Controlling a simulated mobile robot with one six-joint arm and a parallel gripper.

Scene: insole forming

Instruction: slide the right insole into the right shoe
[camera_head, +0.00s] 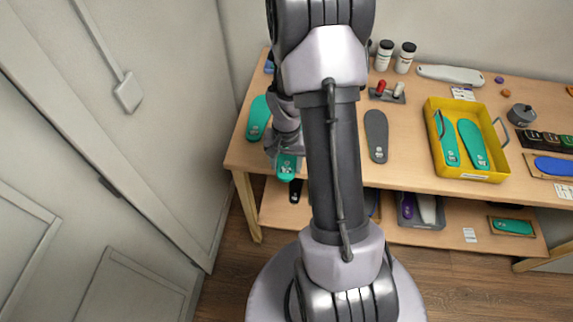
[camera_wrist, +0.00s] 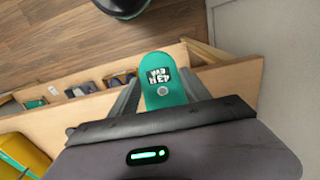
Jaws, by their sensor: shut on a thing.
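My gripper (camera_head: 286,152) is shut on a teal insole (camera_head: 287,168), which sticks out past the table's front edge at the left. In the wrist view the insole (camera_wrist: 162,72) shows one rounded end with printed black-and-white lettering and a small round mark, between the two dark fingers (camera_wrist: 160,95). The rest of it is hidden by my gripper. I cannot tell whether it is the right one. Another teal insole (camera_head: 258,118) lies on the table to the left of my gripper. I cannot make out a shoe in either view.
My arm hides part of the wooden table (camera_head: 345,172). A dark grey insole-shaped piece (camera_head: 376,137) lies right of the arm. A yellow bin (camera_head: 470,172) holds teal insoles. Bottles (camera_head: 404,58) stand behind. A lower shelf (camera_head: 465,240) carries trays. A wall and door are at left.

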